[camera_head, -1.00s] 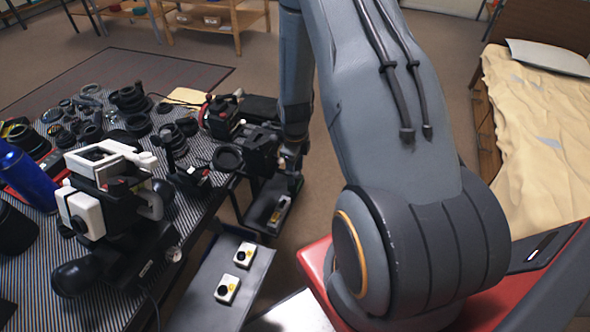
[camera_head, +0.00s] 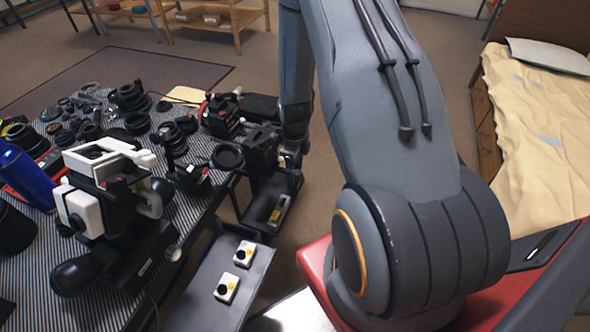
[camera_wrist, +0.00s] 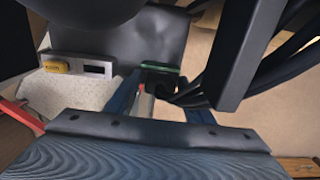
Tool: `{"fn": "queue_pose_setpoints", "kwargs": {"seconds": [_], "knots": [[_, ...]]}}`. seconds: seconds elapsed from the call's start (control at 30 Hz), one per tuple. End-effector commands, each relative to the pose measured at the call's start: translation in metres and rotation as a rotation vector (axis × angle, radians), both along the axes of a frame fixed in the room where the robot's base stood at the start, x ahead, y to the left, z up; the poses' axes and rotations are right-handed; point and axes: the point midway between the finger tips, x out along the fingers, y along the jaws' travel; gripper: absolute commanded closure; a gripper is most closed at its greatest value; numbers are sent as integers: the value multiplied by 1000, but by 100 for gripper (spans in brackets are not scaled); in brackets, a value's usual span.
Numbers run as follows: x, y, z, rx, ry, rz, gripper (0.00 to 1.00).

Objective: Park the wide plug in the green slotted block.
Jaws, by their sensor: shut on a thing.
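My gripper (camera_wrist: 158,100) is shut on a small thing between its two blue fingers. A pale sliver and a red spot show there; it looks like the wide plug, but its shape is mostly hidden. A dark green edge (camera_wrist: 164,68) shows just beyond the fingertips, perhaps the green slotted block; I cannot make out its slot or tell whether anything touches it. In the head view, my gripper (camera_head: 291,160) is small and dark above the right side of the low dark tray, its fingers hard to tell apart.
A grey unit with a yellow part (camera_wrist: 55,66) and a dark window is at left in the wrist view. Dark cables (camera_wrist: 270,60) hang at right. A grey tray (camera_head: 205,285) holds two white blocks. The striped table (camera_head: 30,260) is crowded with lens parts and cameras.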

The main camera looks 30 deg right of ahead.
Motion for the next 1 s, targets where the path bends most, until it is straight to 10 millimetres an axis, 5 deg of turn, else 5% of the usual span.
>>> {"fn": "queue_pose_setpoints", "kwargs": {"seconds": [0.8, 0.83, 0.93, 1.0], "knots": [[0, 0, -3, 0, 0, 0, 83], [0, 0, -3, 0, 0, 0, 47], [0, 0, -3, 0, 0, 0, 31], [0, 0, -3, 0, 0, 0, 31]]}}
